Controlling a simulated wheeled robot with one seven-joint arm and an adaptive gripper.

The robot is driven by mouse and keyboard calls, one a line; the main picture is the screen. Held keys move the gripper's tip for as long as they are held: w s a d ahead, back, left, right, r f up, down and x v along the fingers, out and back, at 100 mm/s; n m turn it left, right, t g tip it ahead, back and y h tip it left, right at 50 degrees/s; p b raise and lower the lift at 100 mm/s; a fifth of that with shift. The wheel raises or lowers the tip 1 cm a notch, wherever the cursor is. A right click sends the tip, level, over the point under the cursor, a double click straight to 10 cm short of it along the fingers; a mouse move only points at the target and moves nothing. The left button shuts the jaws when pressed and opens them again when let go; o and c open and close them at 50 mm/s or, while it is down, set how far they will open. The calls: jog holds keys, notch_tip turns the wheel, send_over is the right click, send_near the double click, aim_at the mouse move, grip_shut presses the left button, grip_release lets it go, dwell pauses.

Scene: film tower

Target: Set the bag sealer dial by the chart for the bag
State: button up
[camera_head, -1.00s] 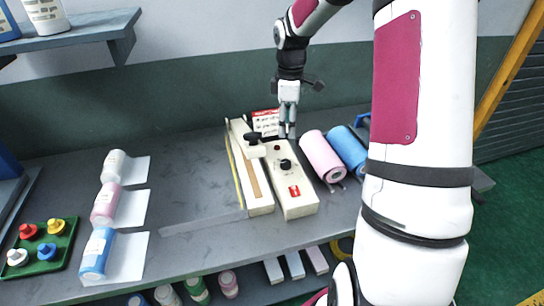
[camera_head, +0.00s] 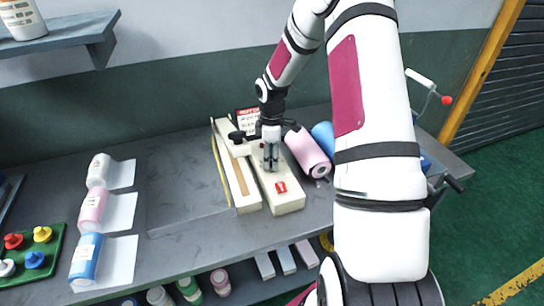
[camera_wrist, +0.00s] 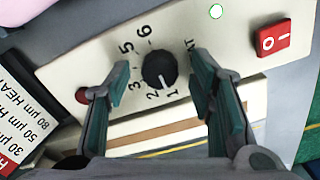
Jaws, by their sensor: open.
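The bag sealer (camera_head: 286,200) is a long cream unit on the bench, with a sealing bar beside its control box. Its black dial (camera_wrist: 159,68) shows in the wrist view, with a pale pointer line towards the 1 and 2 side; the exact setting is hard to tell. Numbers 1, 2, 3, 5 and 6 show around it. My gripper (camera_wrist: 160,72) is open, with one finger on each side of the dial; contact cannot be told. In the head view my gripper (camera_head: 270,168) hides the dial. The chart (camera_wrist: 22,112) is cut off, showing 30, 50 and 80 µm HEAT lines.
A pink roll (camera_head: 308,152) and a blue roll (camera_head: 323,137) lie right of the sealer. The bench between is clear.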

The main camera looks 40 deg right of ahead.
jog(key=shift+f, duration=0.15)
jog(key=c, duration=1.2)
jog(key=shift+o, duration=0.2)
